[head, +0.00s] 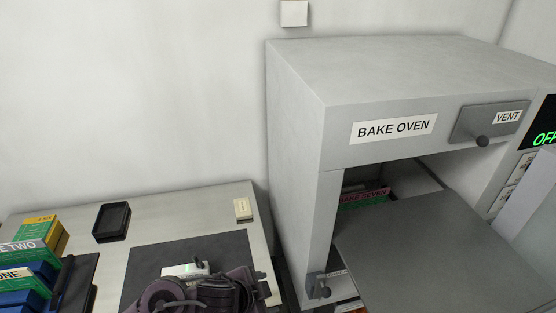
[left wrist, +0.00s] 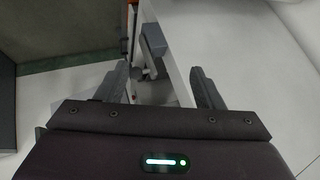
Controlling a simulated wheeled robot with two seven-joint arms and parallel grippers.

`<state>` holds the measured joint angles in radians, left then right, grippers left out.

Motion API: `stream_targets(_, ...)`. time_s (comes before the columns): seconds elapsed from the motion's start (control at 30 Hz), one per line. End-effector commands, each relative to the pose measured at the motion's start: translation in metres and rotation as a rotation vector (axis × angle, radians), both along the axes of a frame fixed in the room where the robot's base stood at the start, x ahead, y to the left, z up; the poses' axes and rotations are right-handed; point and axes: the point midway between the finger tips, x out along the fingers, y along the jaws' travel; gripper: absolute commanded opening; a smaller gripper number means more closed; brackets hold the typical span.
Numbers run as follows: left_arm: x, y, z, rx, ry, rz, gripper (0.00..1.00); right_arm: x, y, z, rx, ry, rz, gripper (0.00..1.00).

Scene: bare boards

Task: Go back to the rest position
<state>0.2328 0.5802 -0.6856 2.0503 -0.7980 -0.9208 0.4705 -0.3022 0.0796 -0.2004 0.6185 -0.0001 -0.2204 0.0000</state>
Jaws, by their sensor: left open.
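My left gripper (head: 262,278) shows at the bottom of the head view, over the dark mat's right side and just left of the oven's front corner. In the left wrist view its two dark fingers (left wrist: 162,88) are spread apart with nothing held between them. A grey block with a knob (left wrist: 153,45) shows beyond the fingers, apart from them. My right gripper is in neither view.
The bake oven (head: 295,130) stands right of the bench, its grey door panel (head: 450,260) open. A green board labelled BAKE SEVEN (head: 365,199) lies inside. A latch (head: 319,287) sits low on its front. The bench holds a black tray (head: 111,222) and labelled boxes (head: 40,235).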

Motion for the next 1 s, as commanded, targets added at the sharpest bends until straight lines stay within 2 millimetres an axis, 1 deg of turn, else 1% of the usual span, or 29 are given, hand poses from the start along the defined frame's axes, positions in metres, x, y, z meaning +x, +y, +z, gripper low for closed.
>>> stream_targets(0.03,-0.006,-0.006,0.011,-0.054,-0.001,0.079,0.61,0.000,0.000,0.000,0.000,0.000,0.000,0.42)
stream_targets(0.07,-0.006,-0.005,0.018,-0.076,-0.003,0.135,0.61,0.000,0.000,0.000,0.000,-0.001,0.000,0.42)
stream_targets(0.13,-0.009,0.008,0.030,-0.112,0.013,0.275,0.61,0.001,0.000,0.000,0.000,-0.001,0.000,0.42)
stream_targets(0.2,-0.014,0.029,0.035,-0.133,0.048,0.410,0.61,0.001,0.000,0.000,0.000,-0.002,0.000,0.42)
stream_targets(0.3,-0.026,0.059,0.036,-0.139,0.112,0.570,0.61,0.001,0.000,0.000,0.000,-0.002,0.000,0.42)
stream_targets(0.37,-0.035,0.075,0.033,-0.137,0.153,0.647,0.61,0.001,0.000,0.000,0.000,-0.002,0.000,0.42)
stream_targets(0.5,-0.059,0.109,0.027,-0.129,0.248,0.801,0.61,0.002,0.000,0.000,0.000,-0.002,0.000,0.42)
stream_targets(0.67,-0.090,0.141,0.020,-0.113,0.355,0.944,0.61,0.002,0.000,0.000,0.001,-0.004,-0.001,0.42)
stream_targets(0.8,-0.120,0.165,0.014,-0.099,0.450,1.058,0.61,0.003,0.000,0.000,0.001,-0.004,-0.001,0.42)
stream_targets(1.0,-0.106,0.163,-0.044,-0.085,0.463,1.053,0.61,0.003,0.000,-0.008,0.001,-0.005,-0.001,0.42)
